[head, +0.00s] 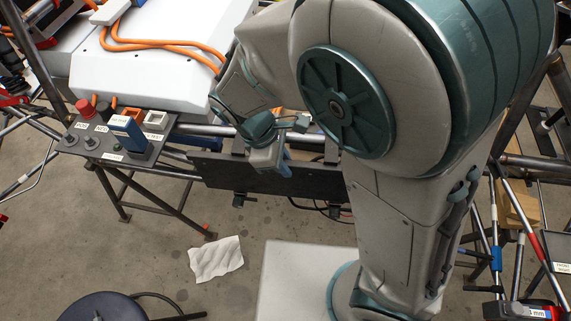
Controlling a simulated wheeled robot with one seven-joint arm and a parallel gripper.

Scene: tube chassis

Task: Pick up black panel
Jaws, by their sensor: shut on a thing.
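The black panel (228,172) is a long dark flat board below the chassis tube in the head view. The fingertips are small and partly hidden by the gripper body. The panel lies close against the tube and its dark brackets; I cannot tell whether it is apart from them.
A control box (112,143) with a red button and a blue block sits left of the panel. A white battery case (150,70) with orange cables lies behind. A white cloth (215,259) lies on the floor, and a round dark stool (102,308) stands at the bottom left.

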